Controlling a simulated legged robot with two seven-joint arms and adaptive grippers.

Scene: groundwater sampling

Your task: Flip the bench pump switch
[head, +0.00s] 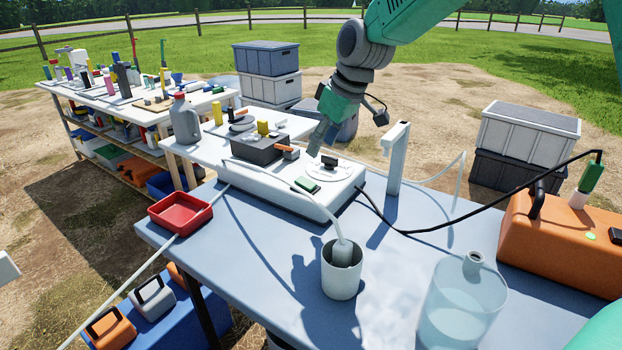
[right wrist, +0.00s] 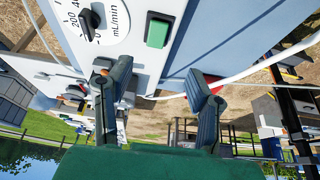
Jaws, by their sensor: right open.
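The bench pump (head: 270,197) is a white box on the blue-grey table, with a round dial and a black knob (head: 330,161) on top. Its green rocker switch (head: 307,184) sits on the top face, left of and nearer than the dial in the head view. The right wrist view shows the switch (right wrist: 158,31) beside the mL/min dial with its black knob (right wrist: 88,20). My right gripper (head: 317,145) hangs over the far side of the pump, near the dial. Its two fingers (right wrist: 160,80) are spread and empty, apart from the switch. My left gripper is not seen.
A white cup (head: 342,270) with a tube in it and a clear bottle (head: 462,305) stand nearer. A white post (head: 397,158) rises right of the pump. An orange case (head: 560,240) is at the right, a red tray (head: 180,212) at the left. A black cable crosses the table.

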